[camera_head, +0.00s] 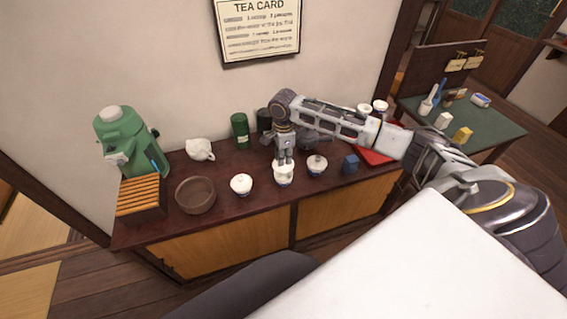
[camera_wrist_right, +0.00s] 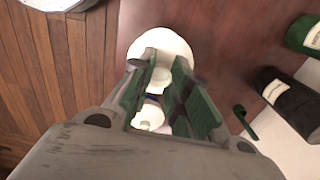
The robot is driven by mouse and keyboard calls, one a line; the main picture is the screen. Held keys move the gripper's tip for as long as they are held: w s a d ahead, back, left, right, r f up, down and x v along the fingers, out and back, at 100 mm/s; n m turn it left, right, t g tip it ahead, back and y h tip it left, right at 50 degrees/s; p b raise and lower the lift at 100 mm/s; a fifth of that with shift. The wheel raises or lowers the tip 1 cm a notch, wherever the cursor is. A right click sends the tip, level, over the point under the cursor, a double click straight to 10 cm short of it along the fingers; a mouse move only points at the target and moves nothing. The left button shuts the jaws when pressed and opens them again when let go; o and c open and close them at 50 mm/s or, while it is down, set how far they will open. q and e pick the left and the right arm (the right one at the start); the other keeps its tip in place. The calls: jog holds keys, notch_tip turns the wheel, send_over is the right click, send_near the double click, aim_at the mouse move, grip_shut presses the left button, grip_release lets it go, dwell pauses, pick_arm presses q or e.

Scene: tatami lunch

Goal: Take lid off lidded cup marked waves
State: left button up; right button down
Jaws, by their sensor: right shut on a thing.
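Three small white lidded cups stand in a row on the dark red cabinet top: a left cup (camera_head: 241,185), a middle cup (camera_head: 284,178) with blue marking, and a right cup (camera_head: 317,166). The markings are too small to read, so I cannot tell which shows waves. My right gripper (camera_head: 284,160) points down over the middle cup, shut on its lid. In the right wrist view the white lid (camera_wrist_right: 168,45) shows at the fingertips of the gripper (camera_wrist_right: 163,62). Whether the lid is clear of the cup is hidden. My left gripper is not in view.
A brown round bowl (camera_head: 195,195), slatted wooden box (camera_head: 140,195) and green dispenser (camera_head: 125,140) stand at left. A white teapot (camera_head: 200,149) and green canister (camera_head: 240,130) are behind. A blue cube (camera_head: 350,164) and red tray (camera_head: 374,157) are at right.

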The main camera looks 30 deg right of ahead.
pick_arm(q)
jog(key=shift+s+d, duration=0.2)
pick_arm(e)
jog(key=shift+r, duration=2.5)
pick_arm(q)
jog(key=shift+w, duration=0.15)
pick_arm(e)
jog(key=shift+w, duration=0.1)
